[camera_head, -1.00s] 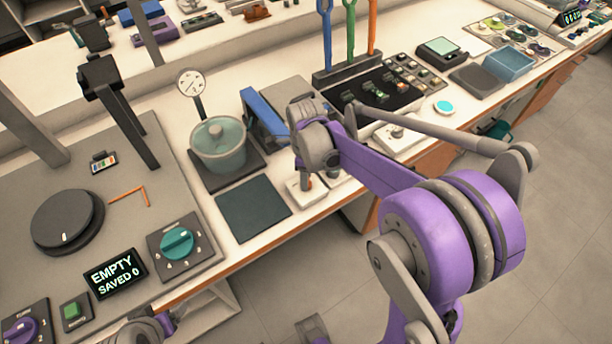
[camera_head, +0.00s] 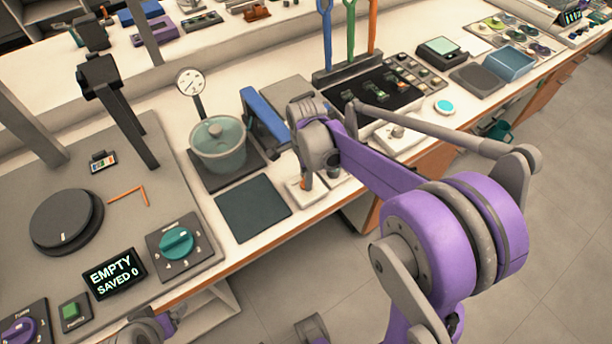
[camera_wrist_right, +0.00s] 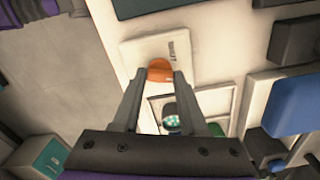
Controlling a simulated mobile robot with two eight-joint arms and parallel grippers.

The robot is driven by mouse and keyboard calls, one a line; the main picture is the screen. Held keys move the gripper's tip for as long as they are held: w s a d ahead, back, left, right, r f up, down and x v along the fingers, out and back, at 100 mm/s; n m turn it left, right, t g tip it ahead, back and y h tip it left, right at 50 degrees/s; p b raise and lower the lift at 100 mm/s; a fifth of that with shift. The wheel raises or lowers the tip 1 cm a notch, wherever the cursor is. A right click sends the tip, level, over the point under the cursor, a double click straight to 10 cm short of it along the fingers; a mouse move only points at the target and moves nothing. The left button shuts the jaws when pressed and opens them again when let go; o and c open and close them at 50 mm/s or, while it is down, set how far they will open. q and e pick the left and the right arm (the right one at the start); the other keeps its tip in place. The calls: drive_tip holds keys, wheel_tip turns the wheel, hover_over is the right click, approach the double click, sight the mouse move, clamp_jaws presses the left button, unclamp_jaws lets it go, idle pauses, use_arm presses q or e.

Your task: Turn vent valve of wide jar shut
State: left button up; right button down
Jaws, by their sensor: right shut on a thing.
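The wide jar (camera_head: 218,146), a translucent green-grey vessel with a lid, stands on a dark square base left of my right arm. A white plate with an orange valve handle (camera_head: 307,182) lies right of the jar near the bench's front edge. In the right wrist view the orange handle (camera_wrist_right: 159,70) sits on the white plate, between my fingertips. My right gripper (camera_wrist_right: 160,79) is shut on this handle. In the head view my wrist hides most of the gripper and part of the plate.
A round dial gauge (camera_head: 191,82) stands behind the jar. A blue upright part (camera_head: 265,115) is close behind my right wrist. A dark flat pad (camera_head: 253,208) lies in front of the jar. A panel with a teal knob (camera_head: 178,242) is at the left.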

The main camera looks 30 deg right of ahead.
drive_tip(key=n, duration=0.6)
drive_tip(key=shift+n, duration=0.3)
drive_tip(key=n, duration=0.5)
drive_tip(key=shift+n, duration=0.4)
drive_tip(key=shift+c, duration=2.2)
unclamp_jaws()
wheel_tip(320, 180, up, 11)
drive_tip(key=shift+p, duration=0.35)
